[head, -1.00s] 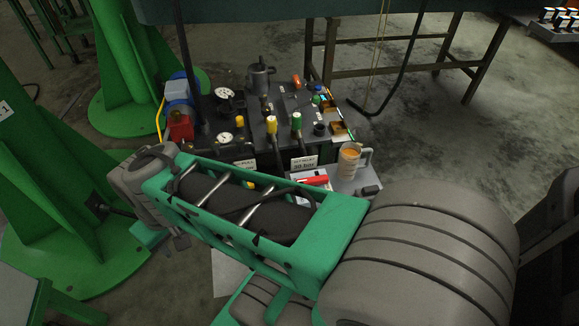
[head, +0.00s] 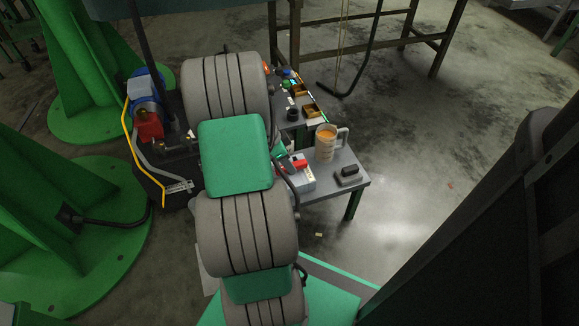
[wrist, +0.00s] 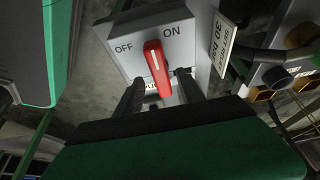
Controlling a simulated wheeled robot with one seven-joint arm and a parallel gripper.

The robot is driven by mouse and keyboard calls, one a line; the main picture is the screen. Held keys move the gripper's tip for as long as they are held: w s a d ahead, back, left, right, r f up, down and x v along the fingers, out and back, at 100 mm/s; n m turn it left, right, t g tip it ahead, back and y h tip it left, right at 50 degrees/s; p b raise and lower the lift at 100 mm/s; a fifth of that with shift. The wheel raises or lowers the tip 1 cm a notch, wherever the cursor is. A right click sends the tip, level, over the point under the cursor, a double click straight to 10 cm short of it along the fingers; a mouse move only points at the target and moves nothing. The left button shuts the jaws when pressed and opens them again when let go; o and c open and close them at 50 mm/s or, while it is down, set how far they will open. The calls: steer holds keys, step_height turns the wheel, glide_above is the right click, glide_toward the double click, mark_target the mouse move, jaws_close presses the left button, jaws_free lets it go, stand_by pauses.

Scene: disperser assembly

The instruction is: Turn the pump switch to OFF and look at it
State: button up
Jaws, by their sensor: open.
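The pump switch is a red lever (wrist: 158,72) on a light grey box (wrist: 130,30) in the wrist view. OFF is printed left of the lever and ON to its upper right. The lever's upper end lies between the two words, so I cannot tell its setting. My gripper (wrist: 159,80) is open, with one dark finger on each side of the lever's lower part. I cannot tell whether they touch it. In the head view, the red lever (head: 299,162) and its box (head: 303,180) show just right of my arm, which hides most of my gripper.
A clear jug of orange liquid (head: 326,147) and a dark block (head: 348,175) stand on the small grey table (head: 325,188), right of the switch box. A 30 bar label (wrist: 222,45) is close by. A blue and red pump (head: 148,115) stands left of my arm.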

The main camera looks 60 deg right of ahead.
steer(key=shift+x, duration=1.15)
steer(key=shift+c, duration=0.4)
jaws_close()
